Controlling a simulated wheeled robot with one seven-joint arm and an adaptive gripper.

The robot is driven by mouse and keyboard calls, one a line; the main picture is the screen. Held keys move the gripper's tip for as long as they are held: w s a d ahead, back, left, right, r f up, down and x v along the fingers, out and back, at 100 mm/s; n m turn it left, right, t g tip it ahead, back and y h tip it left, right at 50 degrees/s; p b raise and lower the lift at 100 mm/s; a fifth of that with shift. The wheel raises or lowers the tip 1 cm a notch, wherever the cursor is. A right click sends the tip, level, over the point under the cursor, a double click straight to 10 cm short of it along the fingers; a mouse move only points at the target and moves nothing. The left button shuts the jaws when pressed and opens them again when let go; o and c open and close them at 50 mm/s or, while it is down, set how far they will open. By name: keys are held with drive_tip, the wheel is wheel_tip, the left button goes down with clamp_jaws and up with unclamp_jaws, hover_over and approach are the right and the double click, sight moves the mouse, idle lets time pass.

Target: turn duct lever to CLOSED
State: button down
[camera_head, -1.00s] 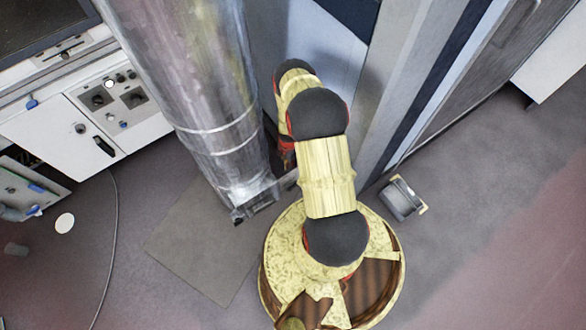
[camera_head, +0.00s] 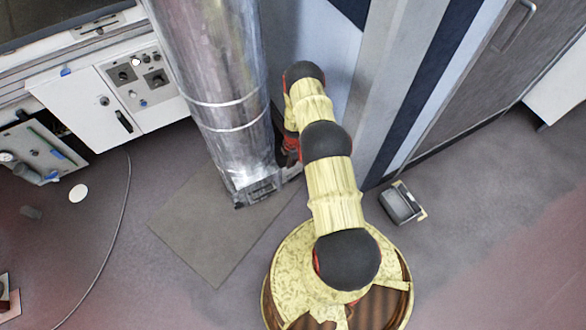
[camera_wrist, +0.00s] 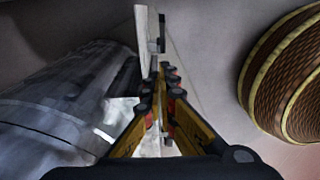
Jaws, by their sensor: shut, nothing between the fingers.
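The shiny metal duct (camera_head: 212,90) stands upright left of my arm in the head view, with a small metal fitting (camera_head: 262,188) at its foot. In the wrist view the duct (camera_wrist: 70,90) fills the left side. My gripper (camera_wrist: 165,78) is shut and empty there, its fingertips beside a pale flat bar (camera_wrist: 143,40) and a small dark handle-like part (camera_wrist: 161,35). I cannot tell for sure whether these are the duct lever, nor whether the fingertips touch them. In the head view the gripper (camera_head: 289,150) is dark red, close to the duct and partly hidden by my arm. No CLOSED mark is readable.
A white control cabinet (camera_head: 105,100) stands at the left. Grey wall panels (camera_head: 400,80) rise close to the right of my arm. A small grey box (camera_head: 400,203) lies on the floor near the panels.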

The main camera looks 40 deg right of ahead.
drive_tip(key=b, duration=0.3)
hover_over(295, 177)
drive_tip(key=w+a, duration=0.1)
drive_tip(key=a, duration=0.2)
drive_tip(key=f, duration=0.8)
drive_tip(key=shift+w+d+f, duration=0.1)
drive_tip(key=shift+d+f, duration=0.1)
drive_tip(key=shift+f, duration=0.15)
drive_tip(key=shift+d+f+b, duration=0.7)
drive_tip(key=shift+f+b, duration=0.05)
drive_tip(key=shift+f, duration=0.25)
drive_tip(key=shift+s+d+f, duration=0.2)
drive_tip(key=shift+d+f, duration=0.15)
drive_tip(key=shift+f, duration=0.15)
